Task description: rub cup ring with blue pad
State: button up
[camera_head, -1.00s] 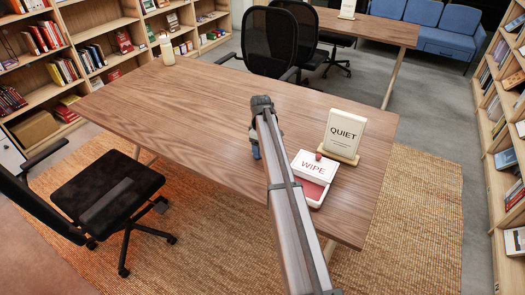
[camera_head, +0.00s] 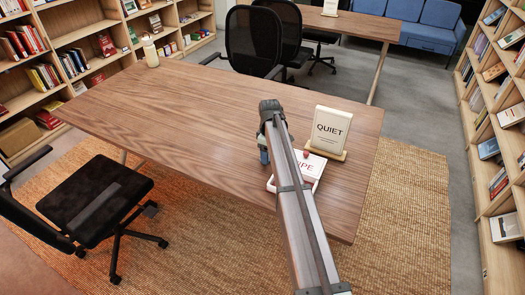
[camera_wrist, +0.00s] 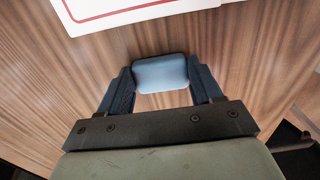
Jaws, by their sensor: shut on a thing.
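My gripper (camera_wrist: 160,85) is shut on the blue pad (camera_wrist: 160,73), a small rounded light-blue block held between the two dark fingers in the wrist view. The pad is over the brown wooden table (camera_head: 190,110); I cannot tell whether it touches the wood. In the head view my arm hides most of the gripper, and only a bit of blue shows beside it. No cup ring can be made out on the table in either view.
A pale candle-like jar (camera_head: 150,52) stands at the far left corner. The table's left and middle are clear.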

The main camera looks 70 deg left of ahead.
jog(key=shift+w+d, duration=0.8)
jog(key=shift+d, duration=0.05)
notch_tip(320, 180, up, 8)
